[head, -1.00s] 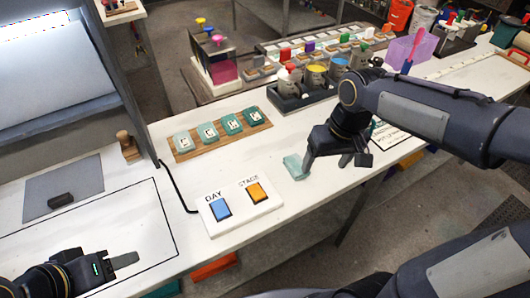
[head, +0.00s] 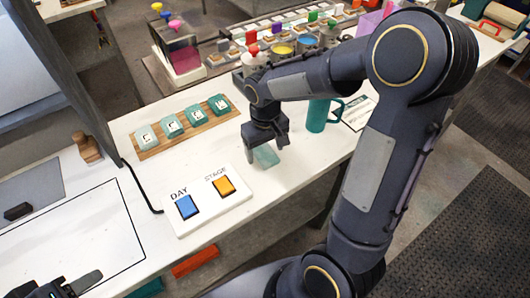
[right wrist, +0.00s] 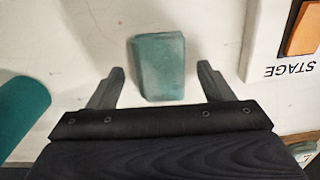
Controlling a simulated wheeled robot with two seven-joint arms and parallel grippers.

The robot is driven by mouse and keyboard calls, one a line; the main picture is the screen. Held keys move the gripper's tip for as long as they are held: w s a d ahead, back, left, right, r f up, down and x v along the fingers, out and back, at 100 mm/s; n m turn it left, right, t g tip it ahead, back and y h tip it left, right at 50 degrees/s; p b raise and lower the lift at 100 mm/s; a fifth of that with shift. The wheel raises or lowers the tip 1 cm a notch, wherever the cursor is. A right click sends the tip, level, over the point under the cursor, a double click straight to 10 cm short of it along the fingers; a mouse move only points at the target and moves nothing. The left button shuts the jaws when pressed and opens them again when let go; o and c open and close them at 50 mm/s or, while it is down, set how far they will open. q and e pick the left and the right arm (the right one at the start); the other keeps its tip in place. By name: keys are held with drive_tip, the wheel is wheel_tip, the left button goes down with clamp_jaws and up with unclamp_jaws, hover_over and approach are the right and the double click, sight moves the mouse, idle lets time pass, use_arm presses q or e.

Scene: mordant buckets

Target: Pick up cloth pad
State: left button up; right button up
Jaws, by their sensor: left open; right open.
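The cloth pad (head: 266,156) is a small teal-green block lying on the white bench, right of the DAY/STAGE button panel. In the right wrist view the pad (right wrist: 158,66) lies just beyond and between the two fingertips, with gaps on both sides. My right gripper (head: 262,152) points down over the pad, open and empty; its spread fingers also show in the right wrist view (right wrist: 160,80). My left gripper (head: 82,284) is at the lower left corner, open, partly cut off by the frame edge and far from the pad.
A teal mug (head: 317,115) stands right of the right gripper. The button panel (head: 207,202) is close on the left. A wooden board (head: 184,126) with several green-toned tiles lies behind. A dark tray of pots stands farther back, partly hidden by my right arm.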

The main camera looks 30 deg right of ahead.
drive_tip(key=shift+f, duration=0.15)
drive_tip(key=c, duration=1)
drive_tip(key=shift+c, duration=0.2)
